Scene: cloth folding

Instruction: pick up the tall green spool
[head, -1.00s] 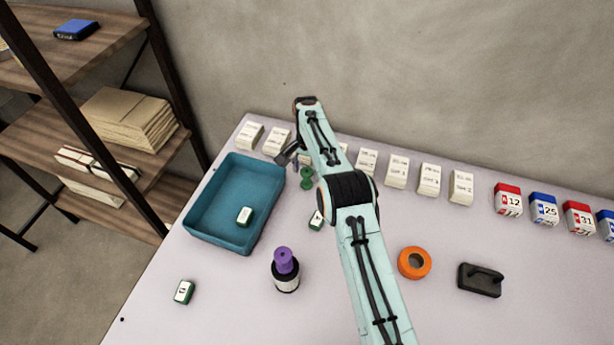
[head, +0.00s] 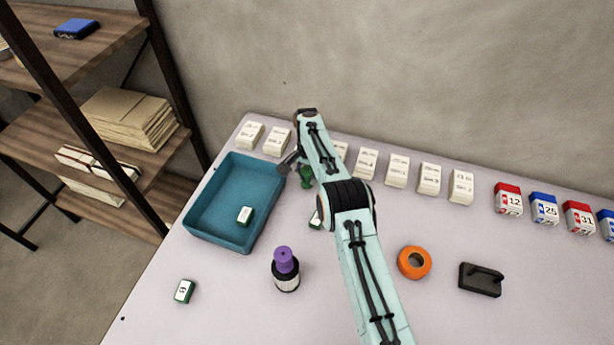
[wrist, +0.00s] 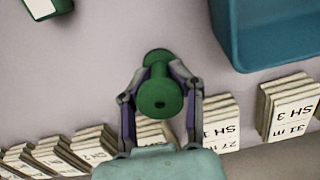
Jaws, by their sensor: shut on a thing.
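The tall green spool (head: 306,176) stands upright on the table, just right of the blue tray, partly hidden by my arm in the head view. In the wrist view the green spool (wrist: 160,97) sits between the two fingers, with its round top facing the camera and its base flange resting beyond. My gripper (wrist: 158,90) is shut on the spool, a finger on each side. In the head view my gripper (head: 292,162) is partly hidden behind the spool and arm.
A purple-topped black bottle (head: 285,270), an orange ring (head: 414,262) and a black handled block (head: 480,280) stand in front. White labelled blocks (head: 397,170) line the back edge.

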